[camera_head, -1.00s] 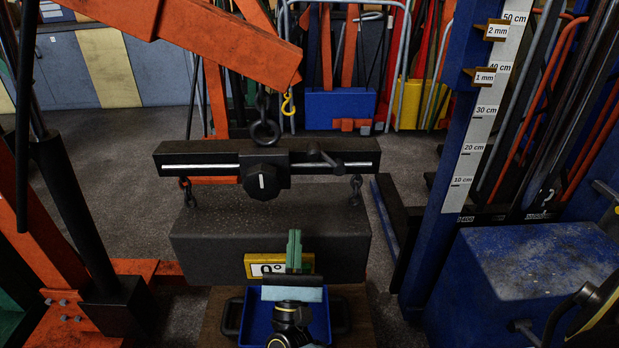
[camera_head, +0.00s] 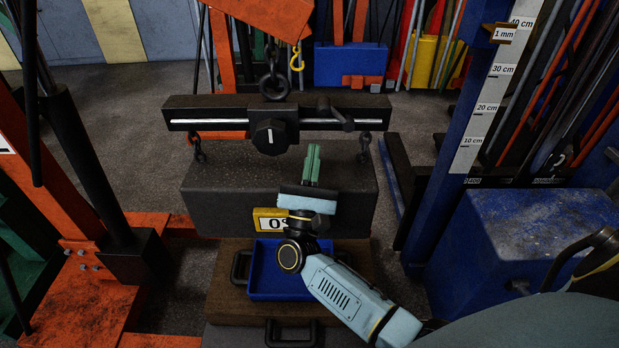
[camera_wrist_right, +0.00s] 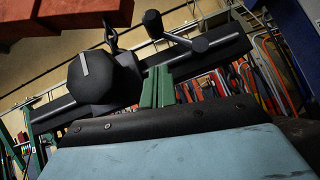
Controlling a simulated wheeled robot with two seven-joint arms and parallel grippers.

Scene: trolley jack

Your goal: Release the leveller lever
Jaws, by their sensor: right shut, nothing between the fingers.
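The load leveller is a black bar (camera_head: 220,112) with a bright rod, level above a dark grey block. A round knob with a white mark (camera_head: 270,137) sits at its middle. The leveller lever (camera_head: 337,114) is a short black handle right of the knob, its ball end pointing up and left. It also shows in the wrist view (camera_wrist_right: 178,36). My right gripper (camera_head: 313,148) has green fingers, shut and empty, below the lever and in front of the block. In the wrist view the fingers (camera_wrist_right: 157,75) stand below the lever, apart from it. My left gripper is not in view.
The grey block (camera_head: 230,190) hangs from the bar by short chains. An orange crane leg (camera_head: 75,300) stands left. A blue post with a scale (camera_head: 455,150) and a blue box (camera_head: 540,235) stand right. A blue tray (camera_head: 263,270) lies below my right gripper.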

